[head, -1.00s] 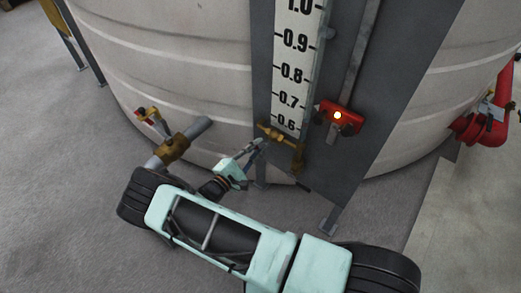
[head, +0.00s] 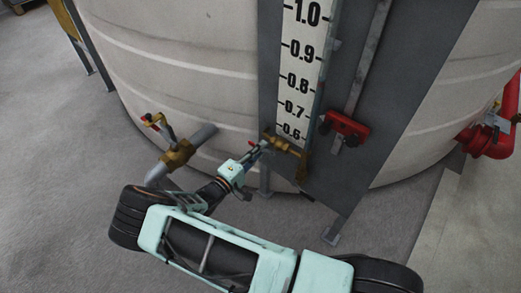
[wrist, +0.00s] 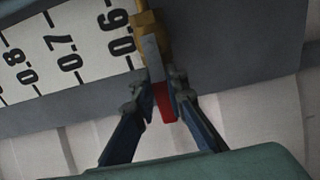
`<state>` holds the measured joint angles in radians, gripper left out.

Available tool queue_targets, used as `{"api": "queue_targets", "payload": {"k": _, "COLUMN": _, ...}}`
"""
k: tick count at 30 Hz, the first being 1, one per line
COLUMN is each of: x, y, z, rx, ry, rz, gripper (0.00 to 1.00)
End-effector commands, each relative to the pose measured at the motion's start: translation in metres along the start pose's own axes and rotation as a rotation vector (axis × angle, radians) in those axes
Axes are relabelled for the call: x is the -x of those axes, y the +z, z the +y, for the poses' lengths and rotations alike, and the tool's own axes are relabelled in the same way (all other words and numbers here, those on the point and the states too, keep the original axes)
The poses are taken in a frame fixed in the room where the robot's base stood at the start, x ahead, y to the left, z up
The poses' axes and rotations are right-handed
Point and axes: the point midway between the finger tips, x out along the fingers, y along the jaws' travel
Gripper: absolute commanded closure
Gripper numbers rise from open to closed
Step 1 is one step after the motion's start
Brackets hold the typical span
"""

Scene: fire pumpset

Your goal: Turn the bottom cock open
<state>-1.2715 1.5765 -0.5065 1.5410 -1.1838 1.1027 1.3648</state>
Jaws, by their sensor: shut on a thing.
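The bottom cock (head: 284,145) is a brass fitting at the foot of the level gauge, just below the 0.6 mark. It also shows at the top of the wrist view (wrist: 148,28). Its lever, a grey bar with a red end (wrist: 163,102), points toward my gripper in the wrist view. My gripper (head: 258,150) is at the lever, to the left of the brass body in the head view. In the wrist view my gripper's fingertips (wrist: 162,88) are closed on either side of the lever, around its red end.
The white gauge scale (head: 301,75) stands on a grey panel against the large pale tank (head: 190,60). A red box (head: 346,127) is right of the scale. A brass valve with pipe (head: 178,154) is at left. Red piping (head: 490,140) is far right. Grey floor (head: 60,130) is clear at left.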

Motion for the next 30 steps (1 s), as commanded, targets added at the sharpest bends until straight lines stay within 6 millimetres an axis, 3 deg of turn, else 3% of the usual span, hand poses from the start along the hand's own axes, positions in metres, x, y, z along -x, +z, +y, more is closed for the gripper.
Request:
{"api": "queue_targets", "payload": {"k": 15, "x": -0.0009, "y": -0.0003, "z": 0.0016, "rx": -0.022, "ry": 0.001, "rz": 0.000, "gripper": 1.00}}
{"api": "queue_targets", "payload": {"k": 16, "x": -0.0009, "y": -0.0003, "z": 0.0016, "rx": -0.022, "ry": 0.002, "rz": 0.000, "gripper": 0.85}}
{"api": "queue_targets", "payload": {"k": 21, "x": -0.0006, "y": -0.0002, "z": 0.0014, "rx": -0.020, "ry": 0.001, "rz": 0.000, "gripper": 0.69}}
{"api": "queue_targets", "payload": {"k": 30, "x": 0.0022, "y": -0.0003, "z": 0.0009, "rx": -0.018, "ry": 0.000, "rz": 0.001, "gripper": 0.69}}
